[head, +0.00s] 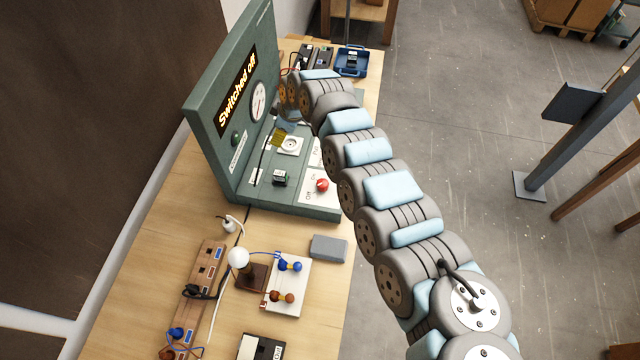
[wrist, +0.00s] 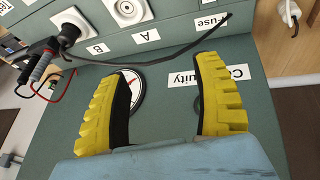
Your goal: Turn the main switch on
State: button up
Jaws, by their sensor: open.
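The green test panel (head: 225,168) stands on the bench in the head view, and its lit sign (head: 238,92) reads "Switched off". A red knob (head: 322,185), which looks like the main switch, sits on a white plate marked On and Off at the panel's lower right. I cannot tell which mark the knob points to. My gripper (head: 277,137) is over the panel's base, behind and left of the knob, and apart from it. In the wrist view my gripper (wrist: 170,65) has its yellow fingers spread and empty, facing the panel's dial (wrist: 138,92) and "Continuity" label. The red knob is not in the wrist view.
A small black block (head: 279,178) and a white socket (head: 290,146) are on the panel's base. A dark cable (wrist: 150,58) crosses near my fingertips. In front are a wooden power strip (head: 208,275), a bulb (head: 238,257) and a grey box (head: 328,246).

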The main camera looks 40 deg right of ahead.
jog(key=s+d+n+g+b, duration=0.1)
jog(key=s+d+g, duration=0.15)
jog(key=s, duration=0.35)
jog(key=s+d+n+g, duration=0.1)
jog(key=s+g, duration=0.2)
jog(key=s, duration=0.4)
send_near(321, 183)
jog(key=shift+t, duration=0.25)
notch_tip(321, 183, down, 10)
jog(key=shift+s+a+r+p, duration=0.1)
jog(key=shift+a+r+p, duration=0.1)
jog(key=shift+p, duration=0.15)
jog(key=shift+s+d+f, duration=0.1)
jog(key=shift+d+f, duration=0.05)
jog(key=shift+f, duration=0.3)
jog(key=c, duration=1.2)
